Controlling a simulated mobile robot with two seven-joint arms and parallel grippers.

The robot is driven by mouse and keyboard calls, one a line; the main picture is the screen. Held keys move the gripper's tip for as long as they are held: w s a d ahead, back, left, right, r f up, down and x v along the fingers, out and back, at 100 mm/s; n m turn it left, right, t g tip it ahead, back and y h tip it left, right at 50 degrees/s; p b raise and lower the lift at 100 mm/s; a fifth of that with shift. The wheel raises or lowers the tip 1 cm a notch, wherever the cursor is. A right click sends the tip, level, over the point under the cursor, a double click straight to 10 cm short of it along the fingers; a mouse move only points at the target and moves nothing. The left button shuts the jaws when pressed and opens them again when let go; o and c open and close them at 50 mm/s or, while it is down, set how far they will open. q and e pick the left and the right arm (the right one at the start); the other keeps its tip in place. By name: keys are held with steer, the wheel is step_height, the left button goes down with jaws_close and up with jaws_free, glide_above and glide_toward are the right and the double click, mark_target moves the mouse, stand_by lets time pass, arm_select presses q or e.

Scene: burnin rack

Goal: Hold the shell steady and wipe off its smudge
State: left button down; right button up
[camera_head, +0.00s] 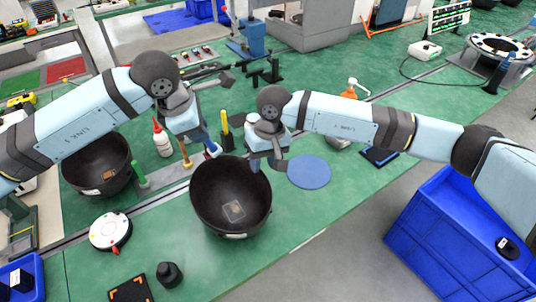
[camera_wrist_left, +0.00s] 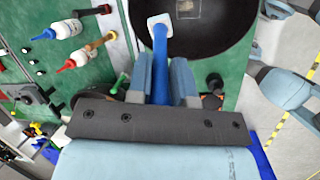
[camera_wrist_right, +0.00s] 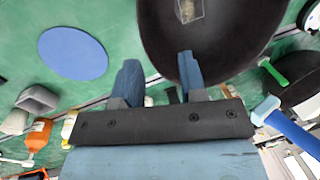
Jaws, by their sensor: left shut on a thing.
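The black bowl-shaped shell (camera_head: 205,205) stands on the green bench in the middle of the head view. A pale, brownish patch inside a faint rectangle (camera_head: 233,211) shows in its bowl. My left gripper (camera_wrist_left: 161,75) is shut on the blue handle of a wiper (camera_wrist_left: 160,45). The wiper's white pad (camera_wrist_left: 160,22) is near the shell's rim, in front of the patch in the left wrist view; contact cannot be told. My right gripper (camera_wrist_right: 160,72) is open at the shell's rim, one finger over the bowl and one outside it.
A second black shell (camera_head: 83,178) stands at the left. A white-and-red round device (camera_head: 110,231), a bottle (camera_head: 162,140) and a green-handled tool (camera_head: 140,175) are nearby. A blue disc (camera_head: 309,172) lies right of the shell. A blue crate (camera_head: 440,240) stands beyond the bench edge.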

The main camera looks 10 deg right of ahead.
mark_target(264, 192)
steer(key=shift+t+h, duration=0.3)
steer(key=shift+h, duration=0.1)
steer(key=f, duration=1.1)
steer(key=shift+w+f, duration=0.15)
steer(key=shift+w, duration=0.25)
jaws_close()
steer(key=shift+d, duration=0.1)
